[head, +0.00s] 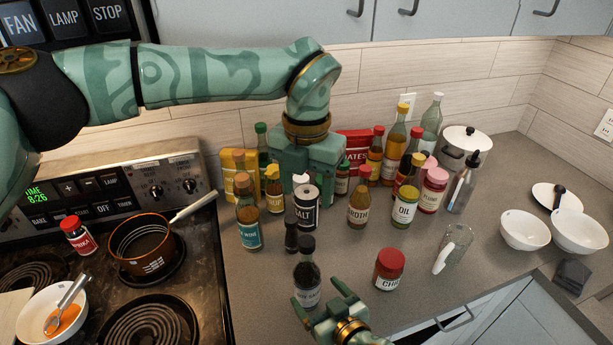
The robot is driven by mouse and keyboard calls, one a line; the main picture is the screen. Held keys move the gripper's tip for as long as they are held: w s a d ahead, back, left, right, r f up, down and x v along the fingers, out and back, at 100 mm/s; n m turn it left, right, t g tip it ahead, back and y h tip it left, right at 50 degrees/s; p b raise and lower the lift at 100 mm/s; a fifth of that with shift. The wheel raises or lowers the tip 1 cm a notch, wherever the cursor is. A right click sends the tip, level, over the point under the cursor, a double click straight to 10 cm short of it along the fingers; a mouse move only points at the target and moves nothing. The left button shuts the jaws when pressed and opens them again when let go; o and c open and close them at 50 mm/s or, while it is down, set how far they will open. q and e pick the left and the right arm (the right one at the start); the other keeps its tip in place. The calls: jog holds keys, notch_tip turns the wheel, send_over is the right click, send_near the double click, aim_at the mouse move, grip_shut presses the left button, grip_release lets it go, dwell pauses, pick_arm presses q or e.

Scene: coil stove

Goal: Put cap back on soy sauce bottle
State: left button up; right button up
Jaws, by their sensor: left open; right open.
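A dark bottle with a black top (307,273), its label not clearly readable, stands upright on the counter and looks like the soy sauce bottle. I cannot tell whether its black top is a separate cap. My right gripper (318,293) is open at the bottle's base, with its fingers close to the near side; contact is unclear. My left gripper (303,182) is open and points down above and behind the salt jar (305,210), its fingertips partly hidden. A slim dark grinder or bottle (291,235) stands just behind the dark bottle. I see no loose cap clearly.
A wine bottle (248,222), broth bottle (360,205), oil jar (404,207) and red-lidded jar (389,270) crowd the counter. A tipped glass (456,243) lies at right. The stove (150,310) with an orange pot (142,245) is at left. White bowls (525,230) stand far right.

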jog(key=v, duration=1)
jog(key=shift+d+p, duration=0.15)
jog(key=shift+p, duration=0.3)
jog(key=shift+s, duration=0.15)
